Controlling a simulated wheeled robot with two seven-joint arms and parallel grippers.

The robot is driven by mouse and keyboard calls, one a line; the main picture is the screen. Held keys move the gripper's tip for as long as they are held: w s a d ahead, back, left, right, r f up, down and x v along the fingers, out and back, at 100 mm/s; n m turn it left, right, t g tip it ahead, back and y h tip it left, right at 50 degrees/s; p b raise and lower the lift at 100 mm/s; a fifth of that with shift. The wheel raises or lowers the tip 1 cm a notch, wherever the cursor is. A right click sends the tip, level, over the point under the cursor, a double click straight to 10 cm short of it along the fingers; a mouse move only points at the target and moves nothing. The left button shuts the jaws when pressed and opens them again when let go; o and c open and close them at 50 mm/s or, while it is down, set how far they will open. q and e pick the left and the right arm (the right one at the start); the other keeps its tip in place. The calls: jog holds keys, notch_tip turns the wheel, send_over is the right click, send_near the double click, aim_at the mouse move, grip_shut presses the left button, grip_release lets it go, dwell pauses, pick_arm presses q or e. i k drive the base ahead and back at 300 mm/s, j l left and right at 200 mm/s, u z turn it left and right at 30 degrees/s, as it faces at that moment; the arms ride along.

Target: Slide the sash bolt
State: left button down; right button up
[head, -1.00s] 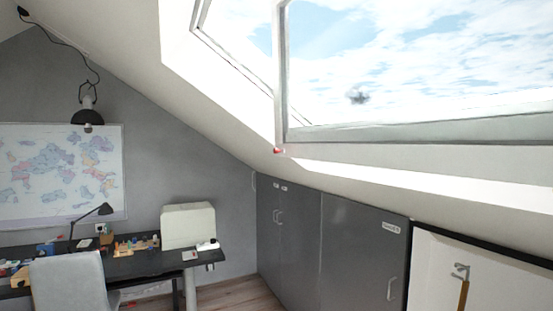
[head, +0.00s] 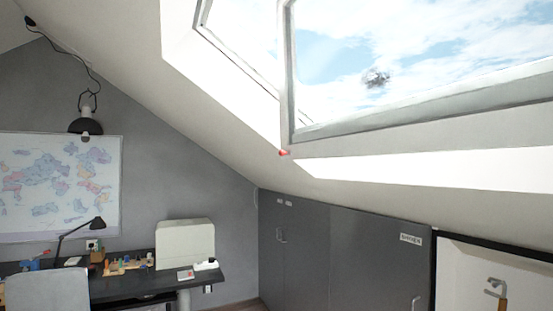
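The roof window sash (head: 420,107) is tilted open in the sloping ceiling at the upper right, with cloudy sky behind its glass. A small red part (head: 284,153) sits at the lower left corner of the sash; it is too small to tell whether it is the bolt. Neither of my grippers shows in the head view.
Dark grey low cupboards (head: 345,255) stand under the slope, beside an open white recess (head: 470,275) holding a hooked pole (head: 495,290). A black desk (head: 130,288) with small items, a white box (head: 185,244) and a chair (head: 48,291) are at the left. A black lamp (head: 86,124) hangs above.

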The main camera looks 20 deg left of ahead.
aim_at(282, 153)
jog(key=i+l+u, duration=0.1)
jog(key=i, duration=0.65)
jog(key=i+l+u, duration=0.1)
jog(key=i, duration=0.6)
jog(key=i+l, duration=0.15)
jog(key=l, duration=0.25)
jog(key=i+l, duration=0.2)
jog(key=l, duration=0.2)
